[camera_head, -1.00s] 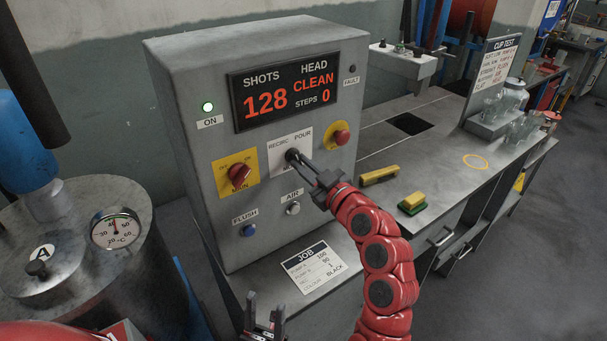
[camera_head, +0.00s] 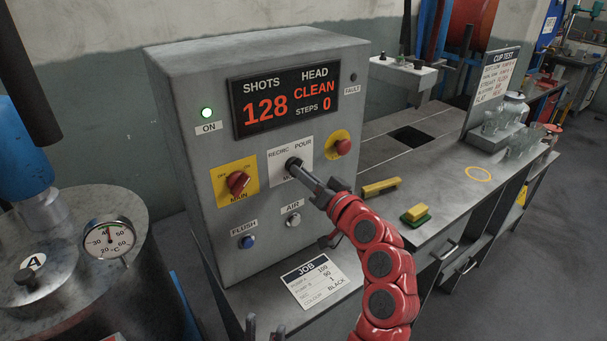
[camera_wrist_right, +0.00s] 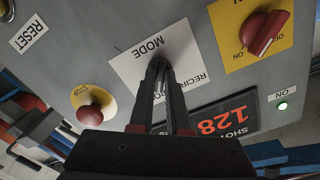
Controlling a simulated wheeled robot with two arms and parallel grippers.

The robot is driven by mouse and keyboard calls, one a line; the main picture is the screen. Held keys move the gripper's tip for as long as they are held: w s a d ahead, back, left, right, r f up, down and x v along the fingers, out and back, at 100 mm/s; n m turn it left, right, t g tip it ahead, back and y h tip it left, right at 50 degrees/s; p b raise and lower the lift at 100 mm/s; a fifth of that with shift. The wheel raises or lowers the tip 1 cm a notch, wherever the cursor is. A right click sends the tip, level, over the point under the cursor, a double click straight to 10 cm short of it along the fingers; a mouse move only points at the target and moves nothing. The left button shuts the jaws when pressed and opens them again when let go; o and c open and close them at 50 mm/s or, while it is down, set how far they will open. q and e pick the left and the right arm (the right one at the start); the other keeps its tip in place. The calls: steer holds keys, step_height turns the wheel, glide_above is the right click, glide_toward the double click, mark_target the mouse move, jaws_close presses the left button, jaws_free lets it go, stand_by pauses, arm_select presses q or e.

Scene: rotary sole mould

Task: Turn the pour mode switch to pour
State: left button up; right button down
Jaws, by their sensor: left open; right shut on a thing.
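The pour mode switch (camera_head: 293,164) is a dark knob on a white plate (camera_head: 280,156) marked RECIRC and POUR, on the front of the grey control box. My right gripper (camera_head: 300,172) is shut on this knob, its fingers reaching in from the lower right. In the right wrist view the two fingers (camera_wrist_right: 160,75) close at the middle of the MODE plate (camera_wrist_right: 165,45). The knob is mostly hidden by the fingers, so its pointing direction cannot be told. My left gripper (camera_head: 264,332) shows only its fingertips at the bottom edge, open and away from the box.
The red main switch (camera_head: 237,183) is left of the mode switch, and a red stop button (camera_head: 342,147) is right of it. Flush (camera_head: 247,242) and air (camera_head: 293,220) buttons sit below. The display (camera_head: 285,100) reads HEAD CLEAN. A yellow-green sponge (camera_head: 415,214) lies on the bench.

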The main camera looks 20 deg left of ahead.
steer(key=shift+m, duration=1.1)
steer(key=c, duration=0.9)
jaws_free()
steer(key=shift+p+v, duration=0.95)
steer(key=shift+v, duration=7.75)
